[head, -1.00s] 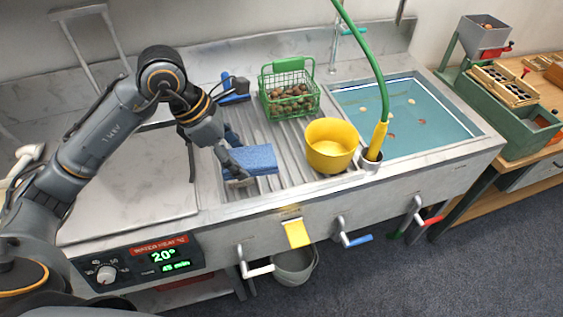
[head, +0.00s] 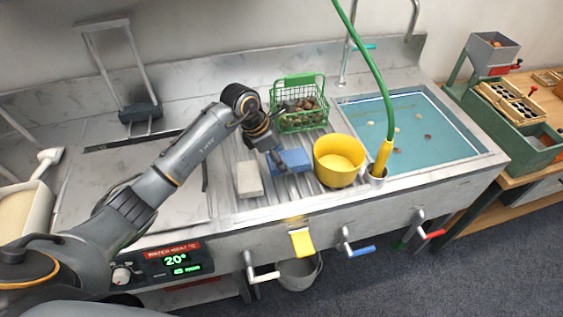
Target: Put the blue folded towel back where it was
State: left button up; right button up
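The blue folded towel (head: 294,160) is on or just above the ribbed drainboard, left of the yellow pot. My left gripper (head: 279,162) is at its left end and appears shut on it; the fingertips are partly hidden against the towel. A pale grey folded cloth or block (head: 249,179) lies on the drainboard to the left, apart from the towel. My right gripper is not in view.
A yellow pot (head: 339,163) stands close right of the towel, and a green basket of chestnuts (head: 301,118) stands behind it. The drainboard's front left is clear.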

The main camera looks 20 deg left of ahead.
pick_arm(q)
jog(key=shift+w+d+f, duration=0.1)
jog(key=shift+w+f, duration=0.15)
jog(key=shift+f, duration=0.05)
notch_tip(320, 180, down, 2)
jog(key=shift+f+p, duration=0.15)
jog(key=shift+p, duration=0.8)
jog(key=shift+f, duration=0.4)
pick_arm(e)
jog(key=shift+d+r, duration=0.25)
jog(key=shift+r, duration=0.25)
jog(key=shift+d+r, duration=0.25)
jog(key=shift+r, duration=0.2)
pick_arm(q)
jog(key=shift+f, duration=0.15)
jog(key=o, duration=1.1)
jog(key=shift+o, duration=0.2)
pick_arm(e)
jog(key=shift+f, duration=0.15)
